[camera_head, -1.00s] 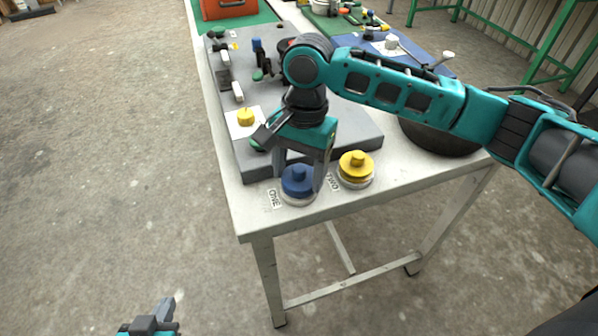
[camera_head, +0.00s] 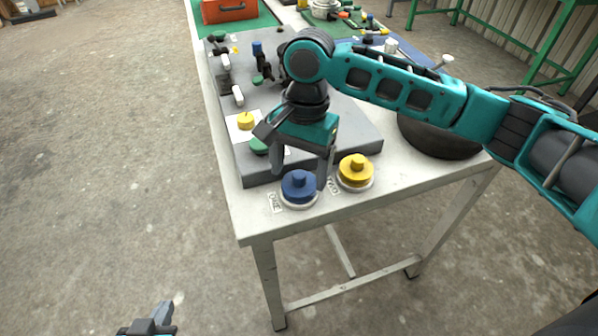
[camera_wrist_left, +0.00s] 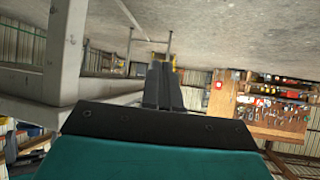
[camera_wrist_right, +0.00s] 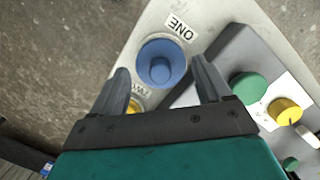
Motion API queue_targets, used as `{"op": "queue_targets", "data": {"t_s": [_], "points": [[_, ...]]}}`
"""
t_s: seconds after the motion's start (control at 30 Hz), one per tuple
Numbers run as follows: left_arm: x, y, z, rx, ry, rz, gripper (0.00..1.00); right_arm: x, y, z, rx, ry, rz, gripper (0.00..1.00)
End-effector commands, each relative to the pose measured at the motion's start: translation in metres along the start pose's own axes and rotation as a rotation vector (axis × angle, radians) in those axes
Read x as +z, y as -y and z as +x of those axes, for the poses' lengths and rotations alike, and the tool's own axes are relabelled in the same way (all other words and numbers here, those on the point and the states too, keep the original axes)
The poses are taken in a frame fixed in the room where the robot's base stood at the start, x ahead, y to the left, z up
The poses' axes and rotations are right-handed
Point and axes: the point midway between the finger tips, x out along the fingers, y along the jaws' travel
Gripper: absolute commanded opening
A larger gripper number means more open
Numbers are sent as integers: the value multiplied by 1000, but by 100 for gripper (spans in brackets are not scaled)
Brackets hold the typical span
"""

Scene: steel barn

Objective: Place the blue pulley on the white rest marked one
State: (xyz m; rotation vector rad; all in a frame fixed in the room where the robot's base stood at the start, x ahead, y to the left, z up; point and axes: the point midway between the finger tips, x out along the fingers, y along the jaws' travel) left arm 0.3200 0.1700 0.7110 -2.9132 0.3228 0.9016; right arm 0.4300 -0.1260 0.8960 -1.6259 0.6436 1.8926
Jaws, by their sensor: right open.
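The blue pulley (camera_head: 299,186) sits on the white rest marked ONE (camera_head: 299,203) at the near corner of the table. It also shows in the right wrist view (camera_wrist_right: 161,66), beside the ONE label (camera_wrist_right: 180,27). My right gripper (camera_head: 300,180) is open just above and behind the blue pulley, its fingers apart from it. My left gripper (camera_head: 160,315) is low at the bottom left, away from the table. In the left wrist view its fingers (camera_wrist_left: 163,85) lie close together, with nothing seen between them.
A yellow pulley (camera_head: 355,168) sits on the rest marked TWO, right of the blue one. A grey board (camera_head: 345,130) with green and yellow parts lies behind. A dark round object (camera_head: 440,138) is at the table's right edge.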

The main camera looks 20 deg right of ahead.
Motion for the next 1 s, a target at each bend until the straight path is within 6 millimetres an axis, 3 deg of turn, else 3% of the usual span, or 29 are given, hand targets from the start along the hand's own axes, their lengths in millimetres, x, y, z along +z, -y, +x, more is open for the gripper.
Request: {"op": "queue_targets", "data": {"t_s": [0.2, 0.4, 0.6, 1.0], "points": [[-4, 5, -7, -11, 2, 5, 0, 1, 1, -53, -5, -1, -1, 78], [-3, 9, -12, -20, 7, 5, 0, 0, 1, -87, -2, 0, 0, 78], [-4, 8, -13, -19, 7, 5, 0, 0, 0, -101, -1, 1, 1, 78], [-4, 5, -13, -13, 9, 4, 0, 0, 0, -102, -1, 1, 0, 78]]}}
